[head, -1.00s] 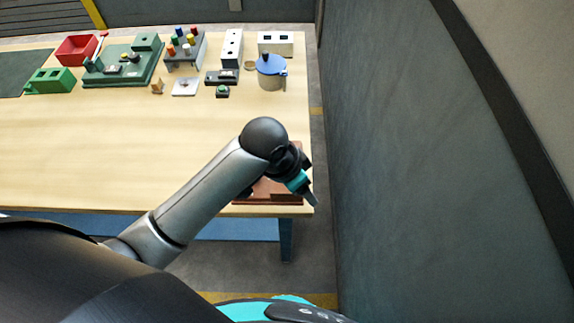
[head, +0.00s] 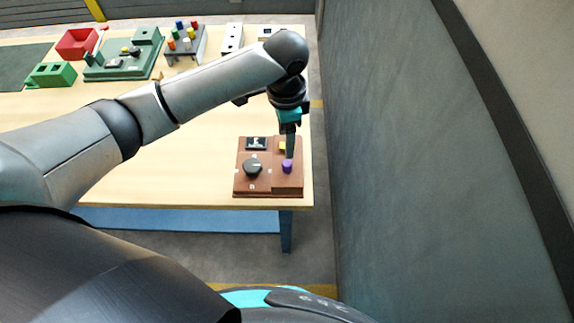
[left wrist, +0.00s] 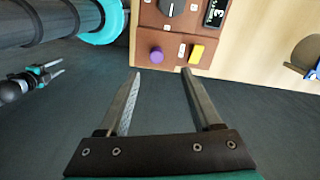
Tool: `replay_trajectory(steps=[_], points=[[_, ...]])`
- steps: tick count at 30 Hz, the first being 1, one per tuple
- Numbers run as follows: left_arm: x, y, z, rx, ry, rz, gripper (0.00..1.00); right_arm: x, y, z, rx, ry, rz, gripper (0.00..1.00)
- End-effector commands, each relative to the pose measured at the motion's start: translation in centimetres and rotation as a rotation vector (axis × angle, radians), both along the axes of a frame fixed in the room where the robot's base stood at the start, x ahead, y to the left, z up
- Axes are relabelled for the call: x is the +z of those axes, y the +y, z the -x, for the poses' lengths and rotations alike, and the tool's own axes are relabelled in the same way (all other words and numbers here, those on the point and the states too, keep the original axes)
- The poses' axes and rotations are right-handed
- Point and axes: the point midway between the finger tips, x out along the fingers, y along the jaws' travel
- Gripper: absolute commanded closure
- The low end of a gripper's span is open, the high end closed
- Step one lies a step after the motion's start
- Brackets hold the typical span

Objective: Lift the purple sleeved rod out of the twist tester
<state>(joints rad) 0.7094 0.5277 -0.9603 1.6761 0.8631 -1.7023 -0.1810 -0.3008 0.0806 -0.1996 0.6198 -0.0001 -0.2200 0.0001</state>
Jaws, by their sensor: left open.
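The twist tester (head: 268,185) is a brown box at the table's near right corner, with a dark knob (head: 252,168) and a small display. The purple sleeved rod (head: 287,166) stands in its right part, with a yellow block (head: 283,146) just behind it. In the left wrist view the purple top (left wrist: 156,55) shows beyond the fingers. My left gripper (head: 290,156) points down at the tester's right part, close to the rod. Its two fingers (left wrist: 161,72) are apart and empty. My right gripper (left wrist: 59,66) shows small at the left of the wrist view, its prongs apart.
A red bin (head: 77,43), green fixtures (head: 50,76) and a grey rack with coloured pegs stand at the back of the table. My left arm hides part of the back right. A grey wall (head: 400,170) stands close to the right. The table's middle is clear.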

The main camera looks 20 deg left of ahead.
Motion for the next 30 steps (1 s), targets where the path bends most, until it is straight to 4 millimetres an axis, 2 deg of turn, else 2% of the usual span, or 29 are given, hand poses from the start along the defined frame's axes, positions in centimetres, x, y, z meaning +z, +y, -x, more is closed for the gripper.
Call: replay_trajectory(steps=[3,6,14,21,25,30], points=[[-2.6,0.0,0.1,0.0,0.002,0.0,0.34,-0.1,0.0,0.0,0.0,0.0,0.0,0.5],[-4.0,0.0,0.0,0.001,0.0,-0.001,0.34,-0.2,0.0,0.0,0.0,-0.001,0.0,0.5],[-5.9,-0.2,0.2,-0.001,0.001,0.001,0.34,-0.2,0.0,-0.1,0.0,-0.001,0.0,0.5],[-9.4,-0.5,0.6,0.001,0.0,0.0,0.34,-0.2,0.0,-0.1,0.0,-0.001,0.0,0.5],[-10.2,-0.5,0.6,0.0,-0.002,0.0,0.34,-0.2,0.0,-0.1,0.0,-0.001,0.0,0.5],[-10.3,-0.4,0.6,-0.001,-0.004,0.0,0.34,-0.2,0.0,-0.1,0.0,-0.001,0.0,0.5]])
